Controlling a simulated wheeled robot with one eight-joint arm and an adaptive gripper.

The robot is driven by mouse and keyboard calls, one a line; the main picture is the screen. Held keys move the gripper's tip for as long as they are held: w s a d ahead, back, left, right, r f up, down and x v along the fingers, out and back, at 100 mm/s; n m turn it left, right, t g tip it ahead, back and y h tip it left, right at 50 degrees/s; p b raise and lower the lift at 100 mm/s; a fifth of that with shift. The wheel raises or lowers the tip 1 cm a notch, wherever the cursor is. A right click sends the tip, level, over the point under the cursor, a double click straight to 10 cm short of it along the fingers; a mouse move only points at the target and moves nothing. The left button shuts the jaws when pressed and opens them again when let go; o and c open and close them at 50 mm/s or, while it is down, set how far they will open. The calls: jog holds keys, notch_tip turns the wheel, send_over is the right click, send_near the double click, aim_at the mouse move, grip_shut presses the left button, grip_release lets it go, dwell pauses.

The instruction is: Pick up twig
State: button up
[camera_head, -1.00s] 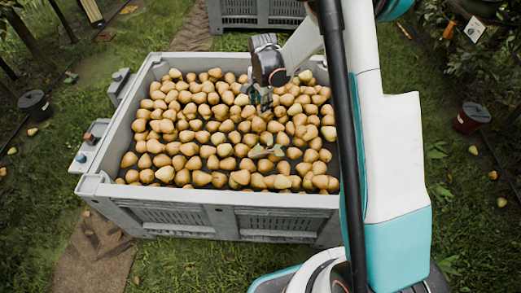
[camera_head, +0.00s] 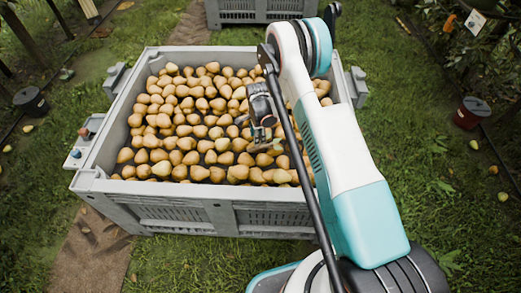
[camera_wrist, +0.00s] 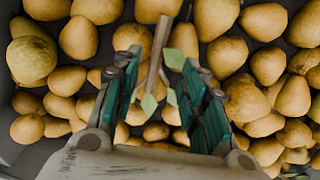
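The twig (camera_wrist: 155,58) is a short brown stick with several green leaves. In the wrist view it lies among the pears, between and just beyond my fingertips. My gripper (camera_wrist: 160,70) is open, with its two green-padded fingers apart on either side of the twig. I cannot tell whether either finger touches it. In the head view my gripper (camera_head: 263,138) is low over the right part of the pear crate and hides most of the twig.
The grey crate (camera_head: 215,190) is full of yellow-brown pears (camera_head: 190,125). Pears lie close around both fingers. A second grey crate (camera_head: 262,10) stands behind. Dark buckets stand on the grass at left (camera_head: 30,101) and right (camera_head: 472,114).

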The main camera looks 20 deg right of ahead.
aim_at(256, 148)
jog(key=shift+s+a+f+b, duration=0.15)
jog(key=shift+f+b, duration=0.65)
jog(key=shift+f, duration=0.95)
jog(key=shift+a+f+b, duration=0.25)
jog(key=shift+f+b, duration=0.55)
jog(key=shift+f, duration=0.95)
jog(key=shift+r, duration=0.1)
jog(key=c, duration=0.9)
